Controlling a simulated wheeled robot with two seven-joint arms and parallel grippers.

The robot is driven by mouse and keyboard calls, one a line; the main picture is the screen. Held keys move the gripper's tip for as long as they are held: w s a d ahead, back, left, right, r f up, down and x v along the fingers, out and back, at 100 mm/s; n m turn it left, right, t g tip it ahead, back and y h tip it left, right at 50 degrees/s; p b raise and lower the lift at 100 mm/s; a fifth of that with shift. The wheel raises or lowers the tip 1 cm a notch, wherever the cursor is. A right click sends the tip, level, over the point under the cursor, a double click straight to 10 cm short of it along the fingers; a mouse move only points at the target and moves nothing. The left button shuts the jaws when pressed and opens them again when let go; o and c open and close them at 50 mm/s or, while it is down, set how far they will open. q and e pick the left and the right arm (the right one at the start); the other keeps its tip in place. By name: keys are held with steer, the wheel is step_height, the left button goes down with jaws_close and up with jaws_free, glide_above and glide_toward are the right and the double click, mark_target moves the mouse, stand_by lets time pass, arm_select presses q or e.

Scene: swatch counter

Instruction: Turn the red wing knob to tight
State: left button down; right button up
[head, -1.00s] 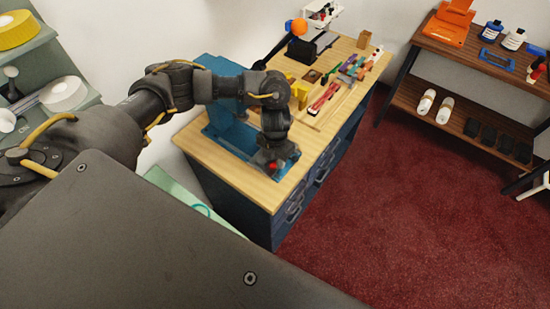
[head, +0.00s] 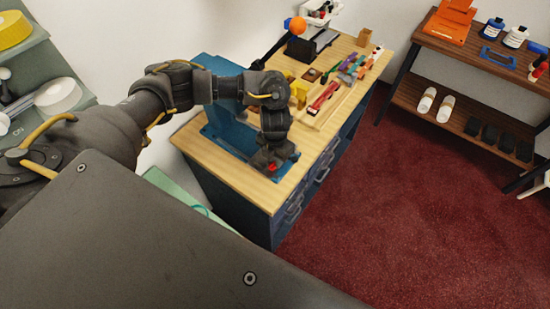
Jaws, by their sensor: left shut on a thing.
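The red wing knob (head: 272,167) shows as a small red patch at the front of the blue machine (head: 226,125) on the wooden counter. My left gripper (head: 270,160) comes down over the knob and is shut on it. The fingers and wrist hide most of the knob, so I cannot read how far it is turned. My right gripper does not show.
The wooden counter top (head: 231,178) has a yellow piece (head: 299,92), a red tool (head: 322,96) and several coloured items further back. A shelf rack (head: 460,90) with bottles stands at the right. The red carpet (head: 400,210) is clear.

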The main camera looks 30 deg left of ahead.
arm_select(q)
steer(key=shift+d+f+m+b, duration=0.1)
steer(key=shift+f+m+b, duration=0.15)
steer(key=shift+m+b, duration=0.7)
steer(key=m+b, duration=0.2)
steer(key=shift+s+d+m, duration=0.1)
steer(key=shift+d+m, duration=0.05)
steer(key=shift+m, duration=0.2)
steer(key=m+b, duration=0.2)
steer(key=m, duration=0.1)
steer(key=shift+s+d+m+b, duration=0.15)
steer(key=shift+s+m+b, duration=0.05)
steer(key=shift+m+b, duration=0.1)
steer(key=m+b, duration=0.4)
steer(key=m, duration=0.1)
steer(key=shift+s+d, duration=0.15)
steer(key=shift+s, duration=0.15)
steer(key=m+b, duration=0.3)
steer(key=m, duration=0.1)
steer(key=shift+s+r, duration=0.1)
steer(key=shift+s, duration=0.15)
steer(key=shift+m, duration=0.3)
steer(key=shift+r+b, duration=0.1)
steer(key=shift+b, duration=0.2)
